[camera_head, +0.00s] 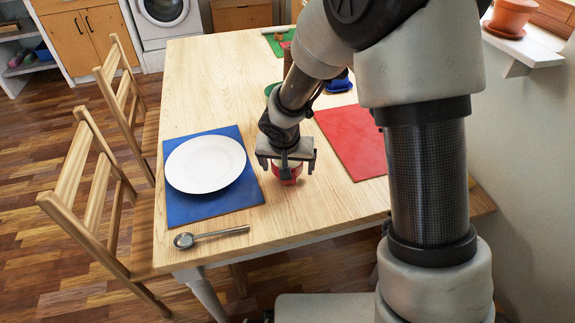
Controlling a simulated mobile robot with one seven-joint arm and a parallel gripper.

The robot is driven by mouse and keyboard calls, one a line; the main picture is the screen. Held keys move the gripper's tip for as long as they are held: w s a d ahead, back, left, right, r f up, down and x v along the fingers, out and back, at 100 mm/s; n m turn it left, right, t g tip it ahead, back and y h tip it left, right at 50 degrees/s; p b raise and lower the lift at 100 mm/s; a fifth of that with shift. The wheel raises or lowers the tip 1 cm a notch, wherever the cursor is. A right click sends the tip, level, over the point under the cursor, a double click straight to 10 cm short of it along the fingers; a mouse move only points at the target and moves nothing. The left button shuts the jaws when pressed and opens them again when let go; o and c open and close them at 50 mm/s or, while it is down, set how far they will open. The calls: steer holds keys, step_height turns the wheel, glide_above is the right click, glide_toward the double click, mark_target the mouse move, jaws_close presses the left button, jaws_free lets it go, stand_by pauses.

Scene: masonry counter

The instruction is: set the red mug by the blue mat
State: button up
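The red mug (287,175) stands on or just above the wooden table, between the blue mat and the red mat; I cannot tell whether it touches the table. My gripper (286,167) points down over it, with its fingers on either side of the mug. Whether the fingers press on the mug is not clear. The gripper hides the mug's top. The blue mat (183,209) lies to the left, a short gap from the mug, with a white plate (205,164) on it.
A metal spoon or scoop (211,236) lies at the table's (310,213) front edge. The red mat (355,138) lies right of the gripper. A green item (271,89) and a blue item (339,84) are farther back, partly hidden by my arm. Wooden chairs (92,200) stand at left.

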steer(key=shift+r, duration=0.1)
steer(key=shift+r+p, duration=0.25)
steer(key=shift+p, duration=0.1)
steer(key=p+v, duration=0.3)
steer(key=v, duration=0.8)
steer(key=shift+s+d+r, duration=0.1)
steer(key=shift+s+r, duration=0.15)
steer(key=shift+r, duration=0.05)
steer(key=s+d+r+h, duration=0.1)
steer(key=s+d+r, duration=0.7)
steer(key=d+r, duration=0.45)
steer(key=s+d+r+n+t+y, duration=0.1)
steer(key=s+r, duration=0.3)
steer(key=s, duration=0.7)
steer(key=shift+s+d+r+y, duration=0.2)
steer(key=shift+d+r+y, duration=0.1)
steer(key=shift+d, duration=0.3)
